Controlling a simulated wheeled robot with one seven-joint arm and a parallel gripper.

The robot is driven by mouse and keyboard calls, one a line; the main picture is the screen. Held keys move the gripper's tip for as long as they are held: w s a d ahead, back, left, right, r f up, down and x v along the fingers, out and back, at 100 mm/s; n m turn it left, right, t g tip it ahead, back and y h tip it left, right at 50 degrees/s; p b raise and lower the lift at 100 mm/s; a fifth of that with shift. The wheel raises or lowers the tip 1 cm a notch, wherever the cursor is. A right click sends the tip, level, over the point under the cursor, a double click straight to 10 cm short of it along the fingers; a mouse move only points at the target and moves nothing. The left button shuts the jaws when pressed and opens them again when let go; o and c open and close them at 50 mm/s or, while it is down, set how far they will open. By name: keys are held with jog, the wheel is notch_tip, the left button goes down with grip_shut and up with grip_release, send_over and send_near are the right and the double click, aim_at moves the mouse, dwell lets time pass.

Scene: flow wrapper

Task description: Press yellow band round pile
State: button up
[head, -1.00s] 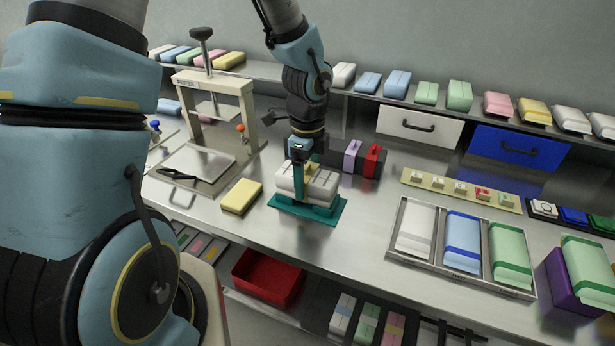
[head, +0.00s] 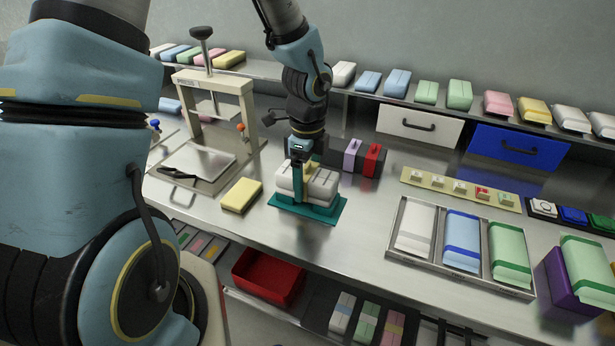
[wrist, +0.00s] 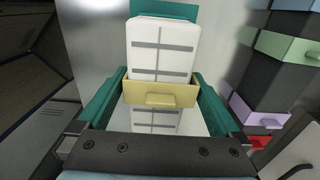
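The white pile (head: 322,185) lies on a teal stand (head: 327,214) in the middle of the bench. In the wrist view the pile (wrist: 163,45) has grey lines across it. My gripper (head: 298,185) is over the pile, with its teal fingers pointing down. The yellow band (wrist: 160,93), with a small tab, lies crosswise between the fingers in the wrist view, its ends at the fingers. It spans the pile's width; whether it touches the pile's top I cannot tell.
A dark rack (head: 334,158) with purple and red bands stands just behind the pile. A yellow pack (head: 241,195) lies to the left, near the press (head: 215,100). A metal tray (head: 388,245) of wrapped packs is on the right. The bench front is clear.

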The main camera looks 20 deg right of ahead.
notch_tip(320, 180, up, 11)
jog(key=shift+f, duration=0.1)
dwell(0.5)
